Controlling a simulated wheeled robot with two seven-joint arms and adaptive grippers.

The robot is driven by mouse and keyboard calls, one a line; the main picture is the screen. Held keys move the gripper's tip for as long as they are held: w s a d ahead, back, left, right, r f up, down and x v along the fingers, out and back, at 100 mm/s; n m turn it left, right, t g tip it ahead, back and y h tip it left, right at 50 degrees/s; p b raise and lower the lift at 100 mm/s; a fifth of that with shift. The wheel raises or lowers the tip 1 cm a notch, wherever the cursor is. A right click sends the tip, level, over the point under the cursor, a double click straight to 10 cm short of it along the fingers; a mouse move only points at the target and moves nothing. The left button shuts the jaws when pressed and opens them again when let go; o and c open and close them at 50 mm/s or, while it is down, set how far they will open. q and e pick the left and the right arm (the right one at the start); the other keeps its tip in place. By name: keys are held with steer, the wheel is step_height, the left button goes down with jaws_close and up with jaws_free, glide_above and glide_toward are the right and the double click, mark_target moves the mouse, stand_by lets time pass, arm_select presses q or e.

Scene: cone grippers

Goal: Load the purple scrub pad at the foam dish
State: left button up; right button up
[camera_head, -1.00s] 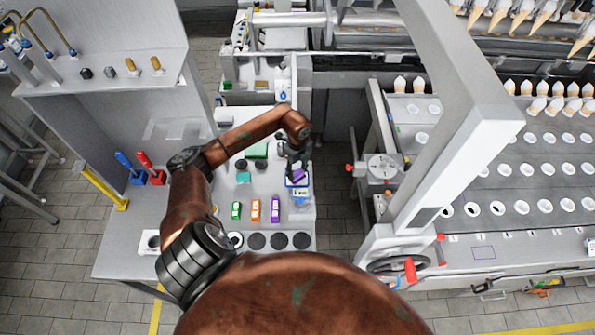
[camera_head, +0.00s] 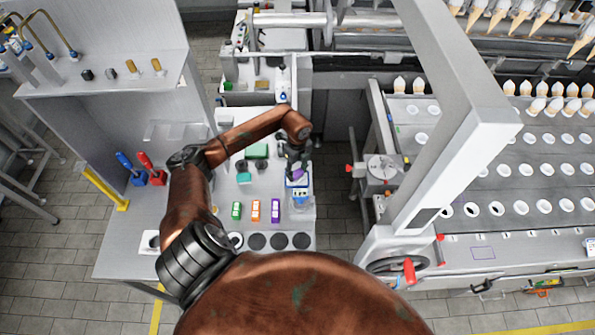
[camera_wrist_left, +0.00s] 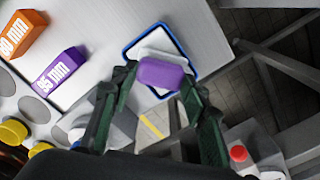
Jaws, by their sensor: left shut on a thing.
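The purple scrub pad (camera_wrist_left: 160,74) is between the fingertips of my left gripper (camera_wrist_left: 158,82) in the left wrist view. The gripper is shut on it. In the head view the pad (camera_head: 298,173) shows small at the tip of my left gripper (camera_head: 299,160). The foam dish (camera_wrist_left: 183,46), a white tray with a blue rim, lies behind and below the pad in the wrist view; the pad covers part of it. In the head view the dish (camera_head: 298,182) is just below the gripper. I cannot tell whether the pad touches it. My right gripper is not in view.
An orange block (camera_head: 256,211), a purple block (camera_head: 275,211) and a green block (camera_head: 236,211) stand on the worktable (camera_head: 220,187). Dark round discs (camera_head: 257,241) line its front. A clear container (camera_head: 301,205) is near the right edge. A teal item (camera_head: 244,178) lies left of the gripper.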

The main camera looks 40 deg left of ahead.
mark_target(298, 173)
arm_select(q)
steer(key=shift+r+p, duration=2.05)
steer(key=shift+r, duration=1.2)
